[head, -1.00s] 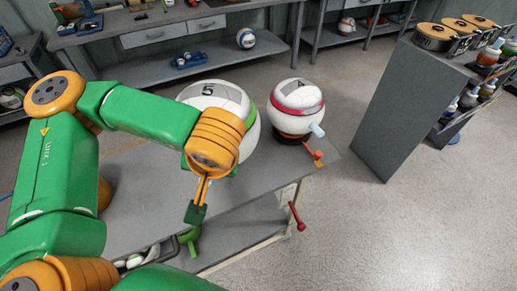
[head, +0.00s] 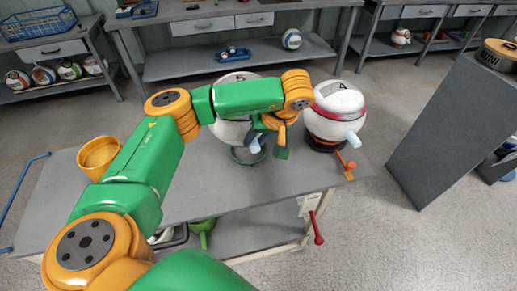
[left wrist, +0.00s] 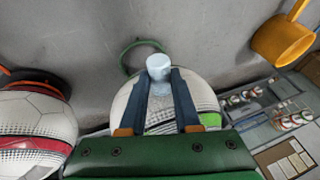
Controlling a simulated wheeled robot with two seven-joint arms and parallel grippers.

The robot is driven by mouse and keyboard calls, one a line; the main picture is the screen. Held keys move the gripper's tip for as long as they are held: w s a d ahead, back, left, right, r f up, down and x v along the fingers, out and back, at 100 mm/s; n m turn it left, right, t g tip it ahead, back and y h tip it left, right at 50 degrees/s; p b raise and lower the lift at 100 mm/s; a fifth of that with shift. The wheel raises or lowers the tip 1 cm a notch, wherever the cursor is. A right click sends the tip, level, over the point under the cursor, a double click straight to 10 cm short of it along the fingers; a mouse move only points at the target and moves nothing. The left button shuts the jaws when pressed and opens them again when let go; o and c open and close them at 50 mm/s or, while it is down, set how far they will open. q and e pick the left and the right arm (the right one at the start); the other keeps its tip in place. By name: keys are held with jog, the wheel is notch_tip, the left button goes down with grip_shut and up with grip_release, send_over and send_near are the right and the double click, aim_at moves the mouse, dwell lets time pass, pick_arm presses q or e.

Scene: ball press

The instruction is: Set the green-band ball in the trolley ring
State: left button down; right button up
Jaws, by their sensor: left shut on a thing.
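The green-band ball (head: 229,132), white and marked 5, is largely hidden behind my left arm in the head view. Its green band (left wrist: 210,120) shows in the left wrist view. My left gripper (head: 262,138) is shut on the ball's pale blue stub (left wrist: 159,66), between the two dark blue fingers. A thin green ring (head: 247,158) is on the grey trolley (head: 185,205), just below the ball in the head view. It also shows in the left wrist view (left wrist: 125,58), partly hidden by the ball. The gap between ball and ring is hard to judge. My right gripper is not in view.
A red-band ball (head: 335,105), marked 4, sits in a dark ring beside an orange valve at the trolley's right end. A yellow cup (head: 99,155) stands at its left. A grey cabinet (head: 450,135) is to the right. Shelves line the back wall.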

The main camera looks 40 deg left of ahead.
pick_arm(q)
jog(key=f+p, duration=0.2)
jog(key=f, duration=0.1)
jog(key=shift+w, duration=0.3)
jog(key=shift+w+f+b, duration=0.1)
jog(key=shift+f+b, duration=0.3)
jog(key=shift+f, duration=0.35)
jog(key=c, duration=1.1)
grip_release()
jog(key=shift+f, duration=0.1)
jog(key=o, duration=0.5)
jog(key=shift+d, duration=0.1)
jog(key=shift+r, duration=0.2)
